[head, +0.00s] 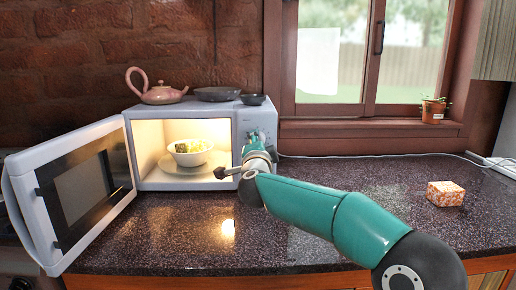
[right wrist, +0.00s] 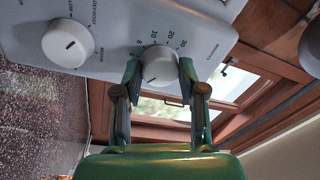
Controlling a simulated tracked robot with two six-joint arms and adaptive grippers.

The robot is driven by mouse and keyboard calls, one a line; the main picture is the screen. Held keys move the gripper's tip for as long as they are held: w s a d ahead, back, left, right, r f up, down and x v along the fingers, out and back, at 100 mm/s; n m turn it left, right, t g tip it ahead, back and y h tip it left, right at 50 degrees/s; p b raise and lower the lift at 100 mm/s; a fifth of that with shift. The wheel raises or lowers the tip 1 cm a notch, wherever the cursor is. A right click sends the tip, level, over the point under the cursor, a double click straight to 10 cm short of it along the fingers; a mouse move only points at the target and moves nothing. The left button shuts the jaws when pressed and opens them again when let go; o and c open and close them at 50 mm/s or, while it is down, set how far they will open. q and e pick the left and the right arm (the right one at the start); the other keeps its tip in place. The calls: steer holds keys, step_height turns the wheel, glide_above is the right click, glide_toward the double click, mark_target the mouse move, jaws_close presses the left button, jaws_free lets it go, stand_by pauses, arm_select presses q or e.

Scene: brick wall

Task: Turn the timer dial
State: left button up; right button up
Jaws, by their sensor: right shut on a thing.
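The white microwave (head: 187,112) stands at the back left of the counter with its door (head: 85,195) swung open to the left. In the right wrist view, the timer dial (right wrist: 159,66) is a round white knob with minute numbers around it. My right gripper (right wrist: 160,76) is shut on the timer dial, with one finger on each side. In the head view, my right gripper (head: 256,148) is at the microwave's control panel and hides the dial. A second white knob (right wrist: 69,43), with power marks, is beside it in the right wrist view. My left gripper is not in view.
A bowl of food (head: 190,151) sits inside the lit microwave. A pink teapot (head: 156,87) and dark dishes (head: 217,94) stand on top. A small orange-patterned box (head: 445,193) is on the right of the counter (head: 400,185). A potted plant (head: 433,110) stands on the window sill.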

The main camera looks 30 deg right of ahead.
steer(key=shift+f+m+g+b, duration=0.1)
steer(key=shift+m+g+b, duration=0.35)
steer(key=shift+m, duration=2.4)
steer(key=shift+f+m+g+b, duration=0.1)
steer(key=shift+m+b, duration=0.65)
steer(key=shift+m, duration=2.05)
steer(key=shift+f+m+g+b, duration=0.1)
steer(key=shift+m+g+b, duration=0.35)
steer(key=shift+m, duration=2.4)
steer(key=o, duration=1.1)
steer(key=shift+r, duration=0.15)
steer(key=shift+o, duration=0.2)
steer(key=shift+r, duration=0.15)
steer(key=shift+t, duration=0.3)
steer(key=shift+s+a, duration=0.1)
